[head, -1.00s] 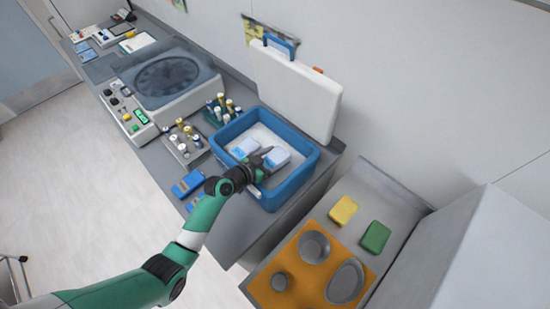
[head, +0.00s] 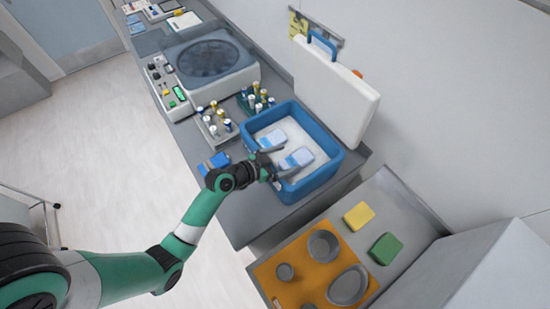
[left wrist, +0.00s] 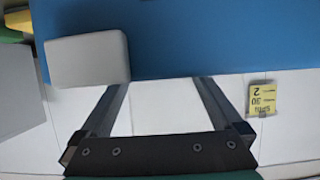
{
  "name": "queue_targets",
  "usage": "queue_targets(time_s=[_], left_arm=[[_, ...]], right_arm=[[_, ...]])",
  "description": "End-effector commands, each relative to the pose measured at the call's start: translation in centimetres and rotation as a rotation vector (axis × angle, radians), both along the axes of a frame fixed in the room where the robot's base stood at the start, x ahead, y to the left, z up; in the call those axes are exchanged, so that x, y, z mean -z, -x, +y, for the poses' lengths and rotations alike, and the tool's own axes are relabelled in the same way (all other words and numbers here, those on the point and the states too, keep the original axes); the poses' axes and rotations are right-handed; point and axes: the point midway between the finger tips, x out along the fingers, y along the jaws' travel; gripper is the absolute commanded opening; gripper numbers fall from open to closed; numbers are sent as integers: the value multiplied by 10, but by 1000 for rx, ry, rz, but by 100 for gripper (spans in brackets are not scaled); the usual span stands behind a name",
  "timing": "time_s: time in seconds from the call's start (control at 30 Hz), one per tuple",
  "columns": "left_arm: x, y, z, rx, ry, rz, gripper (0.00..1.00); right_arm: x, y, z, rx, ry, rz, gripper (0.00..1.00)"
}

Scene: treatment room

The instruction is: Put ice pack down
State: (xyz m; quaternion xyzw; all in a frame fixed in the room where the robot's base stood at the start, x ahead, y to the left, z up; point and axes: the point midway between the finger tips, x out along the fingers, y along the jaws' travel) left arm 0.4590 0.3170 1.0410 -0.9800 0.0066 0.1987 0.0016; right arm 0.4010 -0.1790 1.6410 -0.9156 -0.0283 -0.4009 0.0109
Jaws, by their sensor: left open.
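Two pale blue-and-white ice packs lie in the blue open box, one at the back left (head: 272,139) and one nearer the middle (head: 299,157). The box (head: 331,168) has a white floor inside. My left gripper (head: 284,161) reaches over the box's near left rim, its fingers spread beside the nearer pack. Whether a finger touches that pack cannot be told. In the left wrist view the two fingers (left wrist: 165,85) stand apart with nothing between them. A pale rounded block (left wrist: 88,60) shows there beyond the left finger, against a blue surface. My right gripper is not in view.
A white lid (head: 335,90) with a blue handle stands upright behind the box. Tube racks (head: 216,127) and a centrifuge (head: 210,62) are to its left. A blue pack (head: 213,163) lies on the counter. An orange tray (head: 300,262) with grey bowls is at the lower right.

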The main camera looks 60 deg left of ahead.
Motion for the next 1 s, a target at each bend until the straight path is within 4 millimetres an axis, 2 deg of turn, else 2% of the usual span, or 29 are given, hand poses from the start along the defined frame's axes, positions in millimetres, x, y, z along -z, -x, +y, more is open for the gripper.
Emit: queue_targets(time_s=[0.1,0.27,0.67,0.77,0.87,0.97,1.0], left_arm=[[-13,25,1,-3,0,-4,100],[-21,43,1,0,1,-4,100],[-23,45,1,1,0,-6,100],[-32,39,1,3,-10,-22,100],[-73,15,0,14,-53,-94,100],[-156,-23,-11,29,-115,-241,100],[-199,-36,-19,34,-137,-318,100]], right_arm=[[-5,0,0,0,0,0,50],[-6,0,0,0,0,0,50],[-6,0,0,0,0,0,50],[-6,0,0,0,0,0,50],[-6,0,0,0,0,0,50],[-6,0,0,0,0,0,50],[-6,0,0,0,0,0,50]])
